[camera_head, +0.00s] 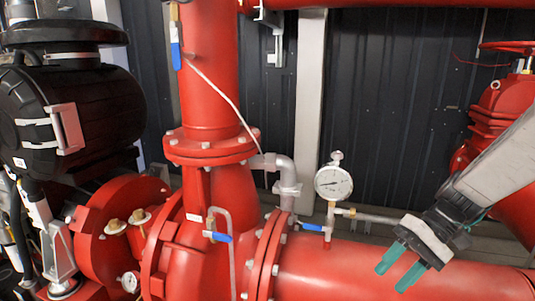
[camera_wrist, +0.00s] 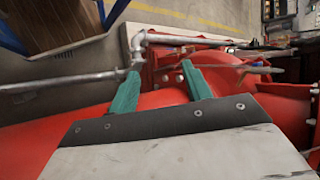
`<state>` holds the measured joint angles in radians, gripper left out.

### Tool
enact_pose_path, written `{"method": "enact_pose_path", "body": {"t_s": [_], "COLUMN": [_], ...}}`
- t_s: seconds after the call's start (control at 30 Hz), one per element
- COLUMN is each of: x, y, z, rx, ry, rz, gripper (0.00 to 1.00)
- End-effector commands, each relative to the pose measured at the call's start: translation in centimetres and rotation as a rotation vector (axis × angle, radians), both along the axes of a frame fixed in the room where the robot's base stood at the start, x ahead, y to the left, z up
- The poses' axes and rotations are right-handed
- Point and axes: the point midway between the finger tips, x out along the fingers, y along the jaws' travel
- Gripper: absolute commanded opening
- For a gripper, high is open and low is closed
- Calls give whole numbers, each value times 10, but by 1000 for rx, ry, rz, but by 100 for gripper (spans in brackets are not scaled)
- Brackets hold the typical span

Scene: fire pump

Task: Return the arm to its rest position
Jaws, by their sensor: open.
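My gripper (camera_head: 400,270) is at the lower right of the head view, at the end of my grey arm. Its two green fingers are apart with nothing between them, and they point down and left over the red horizontal pipe (camera_head: 450,275). In the wrist view my gripper (camera_wrist: 163,88) shows both green fingers open, with red pipework (camera_wrist: 230,80) beyond them. I cannot tell the exact gap between the fingers and the pipe.
A round pressure gauge (camera_head: 333,182) and a blue-handled valve (camera_head: 313,228) stand left of my gripper. A red vertical pipe (camera_head: 208,80) and a black motor (camera_head: 75,115) are further left. A red valve (camera_head: 497,115) is behind my arm. Grey piping (camera_wrist: 60,82) crosses the wrist view.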

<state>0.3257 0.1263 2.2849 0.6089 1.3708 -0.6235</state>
Motion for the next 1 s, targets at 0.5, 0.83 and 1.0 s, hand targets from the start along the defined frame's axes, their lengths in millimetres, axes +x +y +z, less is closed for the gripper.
{"method": "enact_pose_path", "body": {"t_s": [0.5,0.83,1.0], "x": [-124,-152,-153], "y": [-20,-11,-8], "z": [59,88,91], "rx": [-708,-770,-765], "ry": [-159,-395,-416], "rz": [-72,-28,-17], "gripper": [49,49,49]}}
